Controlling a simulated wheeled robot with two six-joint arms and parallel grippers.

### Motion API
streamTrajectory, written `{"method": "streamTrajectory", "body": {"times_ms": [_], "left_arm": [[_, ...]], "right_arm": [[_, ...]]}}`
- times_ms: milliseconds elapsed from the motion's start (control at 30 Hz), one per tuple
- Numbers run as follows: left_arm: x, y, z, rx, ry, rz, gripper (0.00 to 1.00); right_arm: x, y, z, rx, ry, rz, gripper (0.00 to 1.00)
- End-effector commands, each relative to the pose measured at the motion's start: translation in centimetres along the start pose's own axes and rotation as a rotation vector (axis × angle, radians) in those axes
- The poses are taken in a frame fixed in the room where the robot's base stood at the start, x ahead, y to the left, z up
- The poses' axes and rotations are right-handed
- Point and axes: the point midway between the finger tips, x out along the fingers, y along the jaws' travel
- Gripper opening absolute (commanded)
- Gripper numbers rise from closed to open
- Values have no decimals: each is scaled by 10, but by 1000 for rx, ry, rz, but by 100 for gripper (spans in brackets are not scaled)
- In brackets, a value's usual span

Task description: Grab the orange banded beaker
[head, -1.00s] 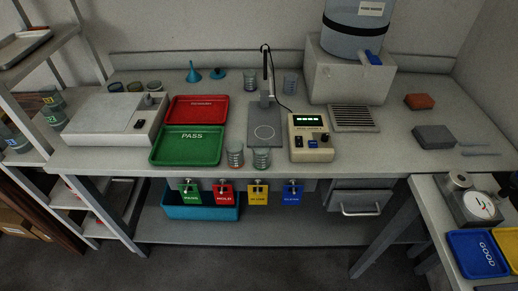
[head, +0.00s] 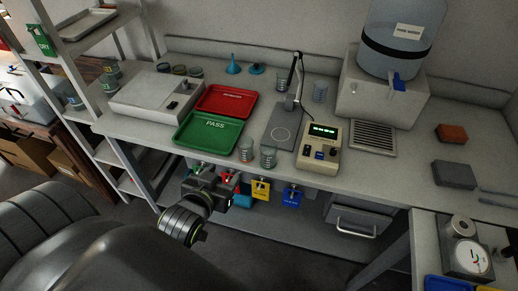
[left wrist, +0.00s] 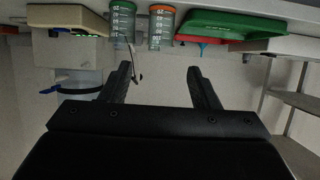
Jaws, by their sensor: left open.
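The orange banded beaker (head: 246,150) stands near the table's front edge, just right of the green PASS tray. It shows upside down in the left wrist view (left wrist: 162,28), with an orange band and white marks. A green banded beaker (head: 268,156) stands close on its right in the head view and also shows in the left wrist view (left wrist: 122,25). My left gripper (head: 214,176) is in front of the table edge, apart from both beakers. In the left wrist view its open, empty fingers (left wrist: 160,72) are spread below the orange banded beaker. My right gripper is not in view.
The green PASS tray (head: 208,133) and red tray (head: 227,101) lie left of the beakers. A beige meter (head: 319,146) and grey stand (head: 284,135) are to the right and behind. Coloured tags (head: 292,196) hang below the table edge.

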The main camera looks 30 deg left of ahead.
Motion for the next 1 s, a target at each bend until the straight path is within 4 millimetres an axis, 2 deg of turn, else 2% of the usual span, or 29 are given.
{"method": "streamTrajectory", "body": {"times_ms": [167, 600, 733, 1000], "left_arm": [[14, 0, -5, 1, 8, 1, 55], [93, 0, -5, 1, 6, 1, 55], [108, 0, -4, 1, 6, 1, 55], [123, 0, -5, 0, 8, 1, 55]], "right_arm": [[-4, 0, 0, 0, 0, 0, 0], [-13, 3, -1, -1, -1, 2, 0], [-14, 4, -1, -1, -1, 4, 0], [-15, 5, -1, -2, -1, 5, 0]]}}
